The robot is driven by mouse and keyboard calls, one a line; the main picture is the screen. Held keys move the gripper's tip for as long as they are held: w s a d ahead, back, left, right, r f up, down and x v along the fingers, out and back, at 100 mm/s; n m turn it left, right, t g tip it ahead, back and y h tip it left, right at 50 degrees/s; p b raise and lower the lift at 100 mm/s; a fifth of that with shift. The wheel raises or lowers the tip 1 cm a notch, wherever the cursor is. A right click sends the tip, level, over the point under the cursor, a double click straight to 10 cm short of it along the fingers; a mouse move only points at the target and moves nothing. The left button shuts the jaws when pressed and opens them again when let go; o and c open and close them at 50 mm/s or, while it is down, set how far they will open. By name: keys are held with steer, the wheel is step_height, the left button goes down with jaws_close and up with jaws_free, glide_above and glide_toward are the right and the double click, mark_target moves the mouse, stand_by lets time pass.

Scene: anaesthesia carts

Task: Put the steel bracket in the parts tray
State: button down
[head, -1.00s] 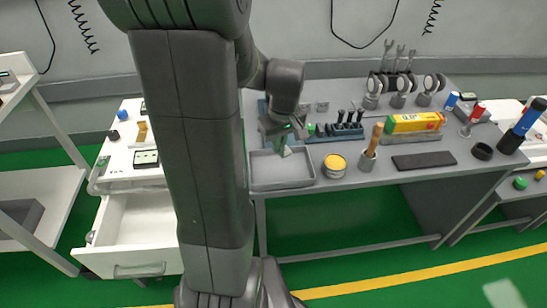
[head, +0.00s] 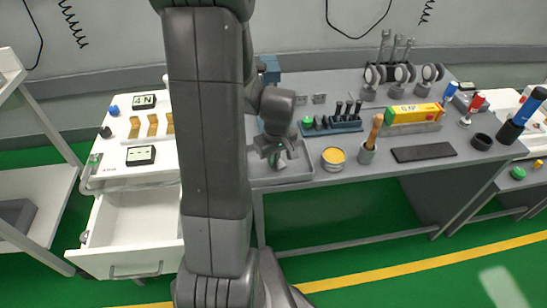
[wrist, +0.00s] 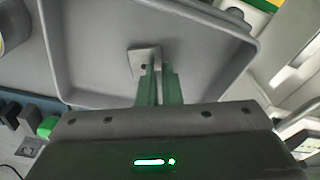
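The parts tray (head: 302,174) is a shallow grey tray at the front left of the grey workbench, partly hidden by my arm in the head view. Its floor and rim fill much of the wrist view (wrist: 90,72). My gripper (wrist: 158,82) is over the tray, pointing down. Its green fingers are close together on the steel bracket (wrist: 142,58), a small light-grey plate with a hole, showing at the fingertips. In the head view my gripper (head: 277,158) is above the tray's inside. I cannot tell whether the bracket touches the tray floor.
A yellow-topped tin (head: 333,158) and a pot with a wooden handle (head: 368,152) stand right of the tray. A blue tool rack (head: 335,124) is behind. A white cart (head: 130,215) with an open drawer stands left.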

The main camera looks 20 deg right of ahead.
mark_target(276, 160)
steer(key=shift+f, duration=0.2)
steer(key=c, duration=1.6)
jaws_free()
steer(key=shift+r, duration=0.1)
step_height(276, 160, up, 12)
steer(key=s+p, duration=0.1)
steer(key=shift+s, duration=0.2)
steer(key=shift+d+r, duration=0.1)
